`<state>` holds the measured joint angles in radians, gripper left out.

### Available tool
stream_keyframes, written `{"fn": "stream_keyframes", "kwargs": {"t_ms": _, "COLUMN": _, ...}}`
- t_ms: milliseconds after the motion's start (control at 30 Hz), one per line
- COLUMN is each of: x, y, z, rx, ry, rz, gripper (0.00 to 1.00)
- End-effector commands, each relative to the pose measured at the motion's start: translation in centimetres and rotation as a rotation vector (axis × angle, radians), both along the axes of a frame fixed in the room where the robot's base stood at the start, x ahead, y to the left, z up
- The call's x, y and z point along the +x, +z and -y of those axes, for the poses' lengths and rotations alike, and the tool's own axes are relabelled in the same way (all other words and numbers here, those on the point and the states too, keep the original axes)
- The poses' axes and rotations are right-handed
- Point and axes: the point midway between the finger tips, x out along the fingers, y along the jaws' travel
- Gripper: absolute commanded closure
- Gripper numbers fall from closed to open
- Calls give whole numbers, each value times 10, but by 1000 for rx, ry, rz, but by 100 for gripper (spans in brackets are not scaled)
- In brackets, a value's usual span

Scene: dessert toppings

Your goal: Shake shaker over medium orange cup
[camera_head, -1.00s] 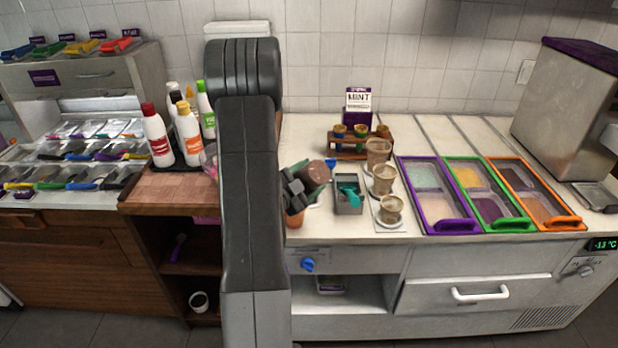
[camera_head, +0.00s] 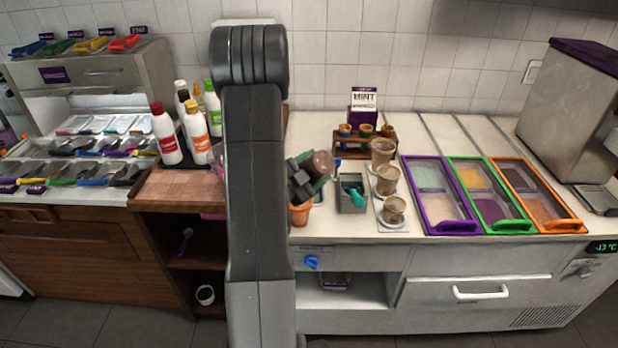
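My gripper (camera_head: 305,180) is shut on a shaker (camera_head: 321,163), which has a brown round end and a dark greenish body. The shaker is tilted, its brown end pointing up and to the right. An orange cup (camera_head: 300,214) stands on the white counter just below my gripper. The gripper and shaker hang above it, with a small gap in the picture. My arm hides part of the counter to the left of the cup. Only this one orange cup is visible, so its size cannot be compared.
A grey holder (camera_head: 352,206) with a teal scoop stands right of the cup. Purple, green and orange framed topping bins (camera_head: 440,226) lie farther right. Sauce bottles (camera_head: 167,135) stand left of my arm.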

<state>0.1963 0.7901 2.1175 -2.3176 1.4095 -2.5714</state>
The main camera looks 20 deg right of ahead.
Motion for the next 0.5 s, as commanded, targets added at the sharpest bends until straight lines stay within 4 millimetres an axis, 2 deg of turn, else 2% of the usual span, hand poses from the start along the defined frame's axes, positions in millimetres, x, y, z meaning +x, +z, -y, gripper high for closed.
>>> {"fn": "stream_keyframes", "kwargs": {"t_ms": 100, "x": 0, "y": 13, "z": 0, "rx": -1, "ry": 0, "rz": 2, "gripper": 69}}
{"fn": "stream_keyframes", "kwargs": {"t_ms": 500, "x": 0, "y": 31, "z": 0, "rx": -1, "ry": 0, "rz": 2, "gripper": 69}}
